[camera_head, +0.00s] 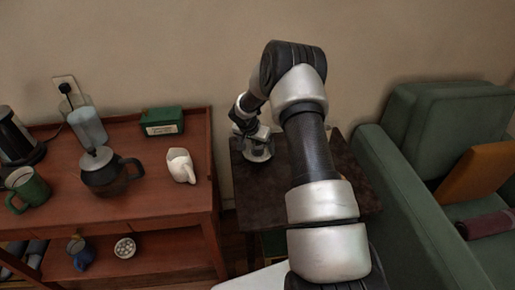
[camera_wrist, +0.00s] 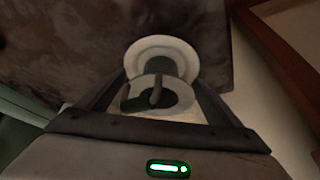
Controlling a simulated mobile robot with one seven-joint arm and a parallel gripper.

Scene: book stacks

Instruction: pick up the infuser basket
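A pale metallic round piece, which looks like the infuser basket (camera_wrist: 160,52), lies between the fingertips in the wrist view. It has a wide light rim, a grey body and a smaller ring with a dark upright part nearer the camera. In the head view a silvery round base (camera_head: 259,154) shows on the dark side table (camera_head: 262,187), largely under my gripper. My gripper (camera_wrist: 160,78) points down over it, with its fingers spread on either side. I see no clear grip, though contact at the fingertips is hard to judge.
A red-brown wooden cabinet (camera_head: 130,208) at left holds a dark teapot (camera_head: 110,178), a green mug (camera_head: 27,188), a white jug (camera_head: 180,164) and a green box (camera_head: 162,121). A green armchair (camera_head: 400,190) stands close at right. The side table's front surface is bare.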

